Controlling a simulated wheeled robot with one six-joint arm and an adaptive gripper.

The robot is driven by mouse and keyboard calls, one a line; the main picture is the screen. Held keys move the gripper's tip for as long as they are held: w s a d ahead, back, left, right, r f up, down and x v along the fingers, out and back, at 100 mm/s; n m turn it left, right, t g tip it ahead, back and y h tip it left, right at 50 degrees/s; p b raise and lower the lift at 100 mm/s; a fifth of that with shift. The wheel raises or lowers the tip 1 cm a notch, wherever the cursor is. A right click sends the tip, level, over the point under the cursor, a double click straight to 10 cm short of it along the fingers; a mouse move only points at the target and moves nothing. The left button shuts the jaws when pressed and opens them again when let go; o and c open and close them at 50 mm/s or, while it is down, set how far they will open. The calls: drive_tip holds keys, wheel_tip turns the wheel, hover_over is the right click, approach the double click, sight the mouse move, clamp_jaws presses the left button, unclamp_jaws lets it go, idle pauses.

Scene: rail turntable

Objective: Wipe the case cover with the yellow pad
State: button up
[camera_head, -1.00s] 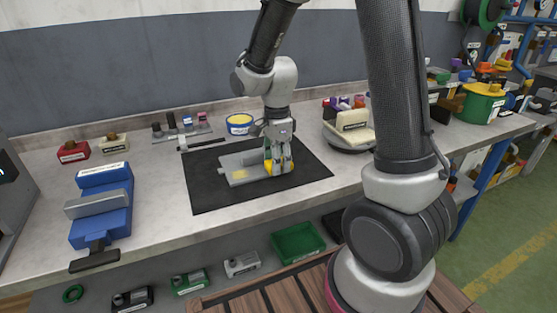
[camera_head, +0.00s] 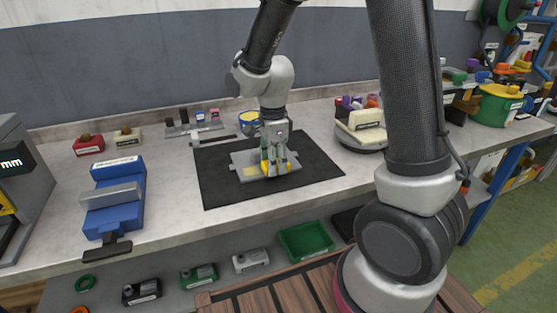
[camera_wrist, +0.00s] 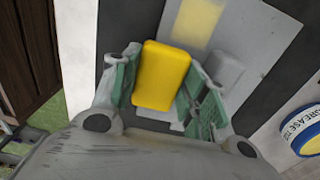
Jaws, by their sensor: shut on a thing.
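The case cover (camera_head: 243,163) is a flat grey plate lying on a black mat (camera_head: 220,195) on the bench. My gripper (camera_head: 275,168) is over the right-middle part of the cover, pointing down. In the wrist view its green-lined fingers (camera_wrist: 162,85) are shut on the yellow pad (camera_wrist: 163,75). The pad is at the cover's surface; I cannot tell whether it touches. My gripper hides part of the cover in the head view.
A blue vise (camera_head: 115,200) stands on the left of the bench. A yellow-and-blue tin (camera_head: 249,118) stands behind the mat. A round dark stand with a cream block (camera_head: 365,127) is at right. The mat's front and right are clear.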

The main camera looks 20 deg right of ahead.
sight(260, 174)
drive_tip(key=shift+a, duration=0.75)
drive_tip(key=shift+a, duration=0.1)
drive_tip(key=shift+a, duration=1.4)
drive_tip(key=shift+a, duration=0.15)
drive_tip(key=shift+a, duration=1.5)
drive_tip(key=shift+d, duration=0.15)
drive_tip(key=shift+d, duration=1.5)
drive_tip(key=shift+d, duration=0.15)
